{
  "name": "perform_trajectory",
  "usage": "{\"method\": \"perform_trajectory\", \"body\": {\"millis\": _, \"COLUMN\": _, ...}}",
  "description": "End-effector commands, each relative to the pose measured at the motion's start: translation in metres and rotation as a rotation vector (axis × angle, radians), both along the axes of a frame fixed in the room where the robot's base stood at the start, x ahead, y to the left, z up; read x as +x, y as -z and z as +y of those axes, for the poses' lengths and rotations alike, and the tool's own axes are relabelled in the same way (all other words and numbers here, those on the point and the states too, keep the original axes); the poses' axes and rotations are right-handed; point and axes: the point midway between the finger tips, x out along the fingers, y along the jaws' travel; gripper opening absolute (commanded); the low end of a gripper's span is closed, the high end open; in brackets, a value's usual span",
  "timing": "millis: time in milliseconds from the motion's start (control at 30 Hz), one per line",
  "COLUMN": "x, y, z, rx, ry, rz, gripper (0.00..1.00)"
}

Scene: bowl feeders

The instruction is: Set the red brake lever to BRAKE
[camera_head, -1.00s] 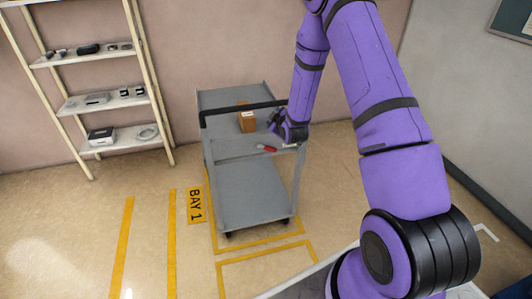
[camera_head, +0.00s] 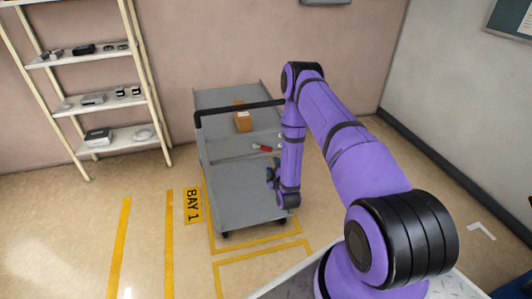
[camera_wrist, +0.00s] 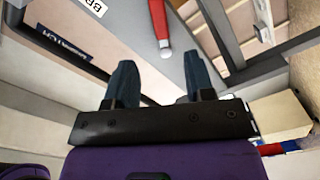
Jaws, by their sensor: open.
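The red brake lever (camera_head: 263,148) is on the grey cart (camera_head: 245,200), near its right side, below the cardboard box. In the wrist view the lever (camera_wrist: 159,20) is a red bar with a silver end, pointing down the picture. My gripper (camera_head: 271,176) hangs below the lever in the head view, over the cart's lower deck. In the wrist view my gripper (camera_wrist: 159,75) is open and empty, its two dark fingers apart. The lever's silver end lies between their directions, beyond the tips, with no visible contact. A white label (camera_wrist: 90,5) starting "BR" is cut off at the top.
A cardboard box (camera_head: 242,121) sits on the cart's upper deck. A dark handle bar (camera_head: 235,108) crosses the cart. Shelves (camera_head: 98,97) with small items stand at the left wall. Yellow floor lines and a BAY 1 mark (camera_head: 193,205) lie beside the cart.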

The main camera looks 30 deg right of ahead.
Motion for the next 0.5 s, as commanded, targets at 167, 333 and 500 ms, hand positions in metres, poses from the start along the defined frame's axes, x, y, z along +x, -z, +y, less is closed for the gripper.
{"method": "perform_trajectory", "body": {"millis": 167, "x": 0.028, "y": -0.001, "z": -0.009, "rx": 0.0, "ry": 0.001, "rz": -0.003, "gripper": 0.49}}
{"method": "perform_trajectory", "body": {"millis": 333, "x": 0.057, "y": -0.001, "z": -0.017, "rx": 0.0, "ry": 0.001, "rz": -0.003, "gripper": 0.49}}
{"method": "perform_trajectory", "body": {"millis": 500, "x": 0.08, "y": -0.001, "z": -0.024, "rx": 0.0, "ry": 0.001, "rz": -0.002, "gripper": 0.49}}
